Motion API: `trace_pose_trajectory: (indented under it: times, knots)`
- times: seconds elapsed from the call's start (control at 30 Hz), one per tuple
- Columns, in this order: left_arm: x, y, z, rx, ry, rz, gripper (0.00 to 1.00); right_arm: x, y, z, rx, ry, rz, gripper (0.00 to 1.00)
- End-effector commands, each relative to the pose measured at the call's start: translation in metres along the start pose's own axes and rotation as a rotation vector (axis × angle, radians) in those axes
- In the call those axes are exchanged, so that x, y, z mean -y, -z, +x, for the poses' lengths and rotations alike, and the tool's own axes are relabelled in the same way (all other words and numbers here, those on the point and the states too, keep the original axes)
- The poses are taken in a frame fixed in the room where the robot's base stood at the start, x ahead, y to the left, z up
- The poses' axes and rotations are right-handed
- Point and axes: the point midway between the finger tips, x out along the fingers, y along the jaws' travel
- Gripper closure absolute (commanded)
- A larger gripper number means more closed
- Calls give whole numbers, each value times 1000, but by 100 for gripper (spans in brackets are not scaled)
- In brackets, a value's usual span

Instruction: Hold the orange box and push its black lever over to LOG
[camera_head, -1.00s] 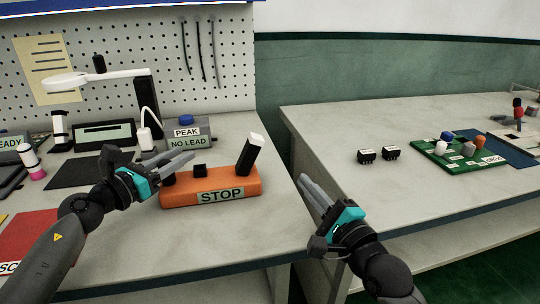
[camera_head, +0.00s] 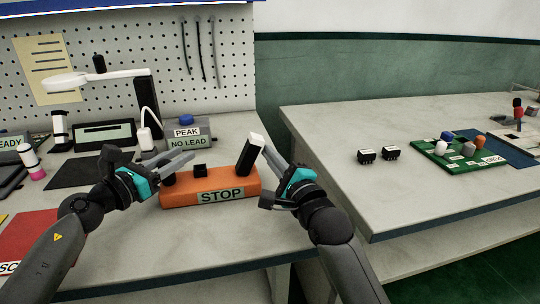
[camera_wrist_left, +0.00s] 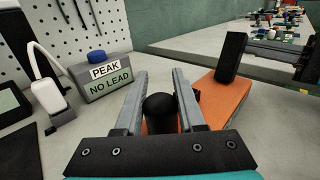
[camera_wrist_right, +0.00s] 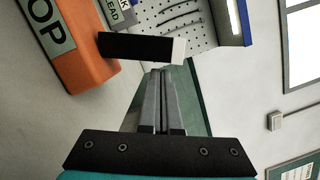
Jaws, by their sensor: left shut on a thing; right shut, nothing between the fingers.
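The orange box (camera_head: 180,198) sits on the left bench with a STOP label on its front. Its black lever (camera_head: 246,158) has a white end and leans to the right in the head view. My left gripper (camera_head: 190,158) is shut on a black knob at the box's left end; the knob shows between the fingers in the left wrist view (camera_wrist_left: 160,110). My right gripper (camera_head: 268,152) is shut and empty, its tips close to the lever's right side. In the right wrist view the lever (camera_wrist_right: 135,46) lies just ahead of the fingertips; I cannot tell whether they touch. No LOG label is readable.
A grey block labelled PEAK and NO LEAD (camera_head: 190,134) stands behind the box. A magnifier lamp (camera_head: 100,78) stands at the back left. A second bench on the right holds a green board (camera_head: 460,158) and two small black parts (camera_head: 367,156).

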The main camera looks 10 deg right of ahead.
Motion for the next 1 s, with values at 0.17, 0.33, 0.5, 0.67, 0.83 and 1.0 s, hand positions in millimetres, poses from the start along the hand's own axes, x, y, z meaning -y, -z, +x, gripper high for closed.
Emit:
trace_pose_trajectory:
  times: [0.17, 0.33, 0.5, 0.67, 0.83, 1.0]
  knots:
    - [0, 5, 0, -9, 1, -2, 100, 0, -3, 1, 0, 1, 0, 100]
    - [0, 5, 0, -9, 1, -2, 100, 0, -3, 0, 0, 1, 0, 100]
    - [0, 5, 0, -9, 1, -2, 100, 1, -4, 1, 1, -1, -8, 100]
    - [0, 5, 0, -9, 1, -2, 100, 2, -6, 1, 0, -9, -41, 100]
    - [0, 5, 0, -9, 1, -2, 100, 2, -8, 2, 0, -14, -63, 100]
    - [0, 5, 0, -9, 1, -2, 100, 3, -10, 2, 0, -21, -89, 100]
